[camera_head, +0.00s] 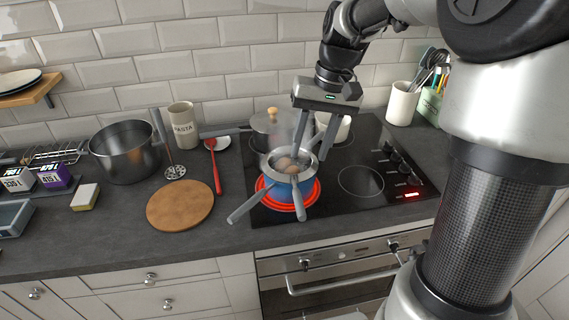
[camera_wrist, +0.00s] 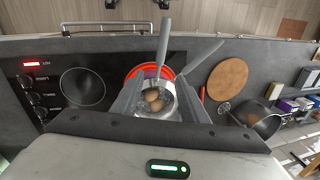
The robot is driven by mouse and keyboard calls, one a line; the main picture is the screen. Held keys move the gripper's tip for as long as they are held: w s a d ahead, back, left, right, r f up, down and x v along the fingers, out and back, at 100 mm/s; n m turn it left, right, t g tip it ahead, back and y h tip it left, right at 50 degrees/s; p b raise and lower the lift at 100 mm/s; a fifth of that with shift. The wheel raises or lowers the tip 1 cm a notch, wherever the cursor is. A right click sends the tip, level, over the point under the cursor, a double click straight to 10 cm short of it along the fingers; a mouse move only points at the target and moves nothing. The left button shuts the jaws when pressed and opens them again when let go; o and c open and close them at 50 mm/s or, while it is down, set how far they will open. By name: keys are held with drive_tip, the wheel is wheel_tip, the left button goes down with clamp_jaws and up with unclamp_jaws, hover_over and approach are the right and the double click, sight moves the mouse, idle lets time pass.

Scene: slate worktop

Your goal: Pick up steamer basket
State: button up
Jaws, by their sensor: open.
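The steamer basket (camera_head: 308,173) is a round grey metal basket with brown eggs (camera_head: 287,165) in it. It sits at the top of a blue pot (camera_head: 284,190) on a glowing red burner. Two long grey handles point towards the front edge; I cannot tell for sure which belongs to the basket. My gripper (camera_head: 312,146) is open above the basket, fingers pointing down. In the wrist view, my gripper (camera_wrist: 157,97) has its fingers on either side of the basket (camera_wrist: 169,107) and eggs. Whether the fingers touch the rim is unclear.
A lidded pot (camera_head: 272,130) stands close behind. A red spoon (camera_head: 216,170), wooden board (camera_head: 180,204) and large steel pot (camera_head: 124,152) are to the left. The right front burner (camera_head: 360,181) is bare. A utensil crock (camera_head: 402,103) stands at the back right.

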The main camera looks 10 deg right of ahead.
sight(298, 190)
drive_tip(key=f, duration=0.3)
drive_tip(key=a+f, duration=0.1)
drive_tip(key=f, duration=0.5)
drive_tip(key=shift+w+a+b, duration=0.1)
drive_tip(key=shift+a+b, duration=0.2)
drive_tip(key=shift+a, duration=0.05)
drive_tip(key=shift+s+a+f, duration=0.1)
drive_tip(key=shift+a+f, duration=0.1)
drive_tip(key=shift+f, duration=0.7)
drive_tip(key=shift+s+a+f, duration=0.1)
drive_tip(key=shift+a+f, duration=0.1)
drive_tip(key=shift+f, duration=0.65)
drive_tip(key=shift+s+a+f, duration=0.1)
drive_tip(key=shift+a+f, duration=0.1)
drive_tip(key=shift+f, duration=0.7)
clamp_jaws()
